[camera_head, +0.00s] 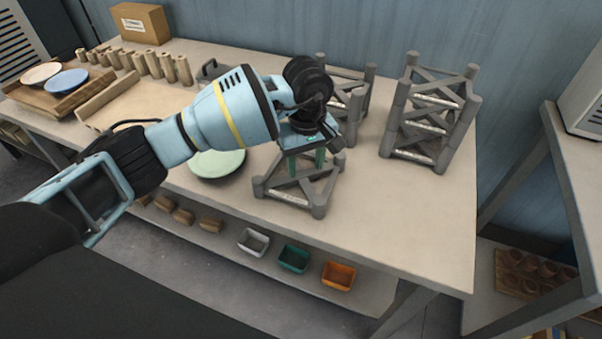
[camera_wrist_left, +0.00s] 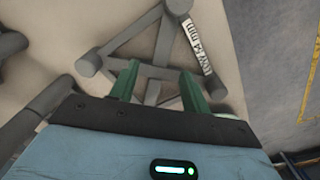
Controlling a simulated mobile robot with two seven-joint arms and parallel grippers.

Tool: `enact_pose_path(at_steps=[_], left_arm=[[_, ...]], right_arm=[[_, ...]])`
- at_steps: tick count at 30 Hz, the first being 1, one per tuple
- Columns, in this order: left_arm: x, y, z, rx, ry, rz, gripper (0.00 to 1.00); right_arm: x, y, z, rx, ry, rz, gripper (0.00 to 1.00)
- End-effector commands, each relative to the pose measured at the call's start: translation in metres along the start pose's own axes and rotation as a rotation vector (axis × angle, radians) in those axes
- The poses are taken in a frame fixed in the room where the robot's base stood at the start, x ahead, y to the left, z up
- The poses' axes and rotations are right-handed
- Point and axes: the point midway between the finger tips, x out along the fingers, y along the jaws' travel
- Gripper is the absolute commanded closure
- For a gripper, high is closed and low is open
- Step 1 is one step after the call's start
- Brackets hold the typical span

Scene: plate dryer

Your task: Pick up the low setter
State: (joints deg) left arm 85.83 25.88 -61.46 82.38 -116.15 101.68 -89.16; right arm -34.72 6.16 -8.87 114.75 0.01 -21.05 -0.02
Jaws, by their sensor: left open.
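The low setter (camera_head: 287,198) is a low grey frame of bars with short corner posts and a white label, standing on the table near its front edge. It also shows in the left wrist view (camera_wrist_left: 163,45), with its label at the upper right. My left gripper (camera_head: 305,160) is directly over it, pointing down, with its green fingers apart. In the left wrist view the fingers (camera_wrist_left: 160,86) lie on either side of one of the setter's bars, with nothing gripped. Whether they touch the frame I cannot tell. My right gripper is not in view.
Taller grey setters stand behind (camera_head: 353,100) and to the right (camera_head: 430,115). A pale green plate (camera_head: 218,164) lies to the left, partly under my arm. A wooden tray (camera_head: 62,97) with plates is at far left. The table's right front is clear.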

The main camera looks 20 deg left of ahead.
Motion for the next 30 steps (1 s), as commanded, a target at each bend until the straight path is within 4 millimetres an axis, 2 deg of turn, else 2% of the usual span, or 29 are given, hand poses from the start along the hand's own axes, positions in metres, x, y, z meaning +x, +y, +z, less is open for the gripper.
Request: enact_pose_path(at_steps=[5, 15, 24, 30], left_arm=[[0.005, 0.0, 0.0, 0.0, 0.001, 0.001, 0.53], [0.047, -0.001, 0.002, 0.001, -0.001, 0.002, 0.53], [0.052, -0.002, 0.001, 0.001, 0.001, 0.002, 0.53], [0.052, -0.002, 0.001, 0.0, 0.001, 0.002, 0.78]], right_arm=[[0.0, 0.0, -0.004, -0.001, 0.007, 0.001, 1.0], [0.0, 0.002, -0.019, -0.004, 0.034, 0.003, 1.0], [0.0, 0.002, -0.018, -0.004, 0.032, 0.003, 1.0], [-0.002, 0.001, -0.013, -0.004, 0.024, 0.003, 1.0]])
